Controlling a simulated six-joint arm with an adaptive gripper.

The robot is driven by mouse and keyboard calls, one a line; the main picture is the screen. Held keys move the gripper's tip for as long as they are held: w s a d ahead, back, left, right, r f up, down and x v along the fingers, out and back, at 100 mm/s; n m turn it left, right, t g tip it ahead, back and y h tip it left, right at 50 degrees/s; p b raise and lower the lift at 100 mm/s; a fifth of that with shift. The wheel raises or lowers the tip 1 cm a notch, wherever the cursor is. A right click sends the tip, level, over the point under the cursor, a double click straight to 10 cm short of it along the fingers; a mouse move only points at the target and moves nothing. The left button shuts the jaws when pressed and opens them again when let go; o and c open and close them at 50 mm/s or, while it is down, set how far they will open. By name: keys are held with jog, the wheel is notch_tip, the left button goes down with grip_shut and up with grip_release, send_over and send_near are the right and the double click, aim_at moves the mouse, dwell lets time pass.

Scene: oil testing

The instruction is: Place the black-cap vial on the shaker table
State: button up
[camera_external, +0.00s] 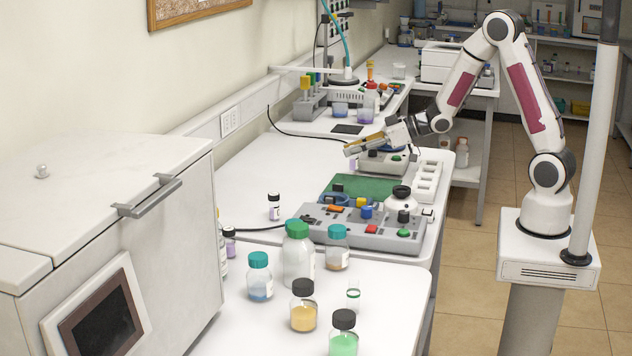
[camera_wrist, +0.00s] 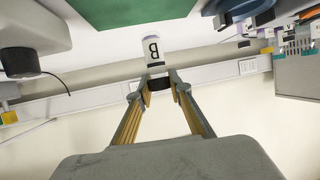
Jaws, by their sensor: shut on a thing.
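My gripper (camera_external: 349,148) reaches left over the far part of the white bench. It also shows in the wrist view (camera_wrist: 158,82), with its fingertips shut on the black cap of a small vial (camera_wrist: 152,50) with a white label marked "B". In the external view the vial (camera_external: 352,164) hangs below the fingertips; whether it touches the bench cannot be told. A grey device (camera_external: 378,166) with a dark blue top, perhaps the shaker table, stands just right of the vial, partly hidden by my gripper.
A green mat (camera_external: 376,188) and a grey control box (camera_external: 345,238) with coloured knobs lie nearer the camera. A white block with wells (camera_external: 427,178) stands at the right. Another black-cap vial (camera_external: 274,208) stands on the bench at left. Several bottles crowd the front; the bench's left-middle is clear.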

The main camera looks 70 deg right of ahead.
aim_at(354, 162)
jog(key=shift+f, duration=0.15)
jog(key=shift+f, duration=2.05)
jog(key=shift+f, duration=0.15)
jog(key=o, duration=1)
jog(key=shift+s+r, duration=0.1)
jog(key=shift+r, duration=0.1)
jog(key=shift+v, duration=3.65)
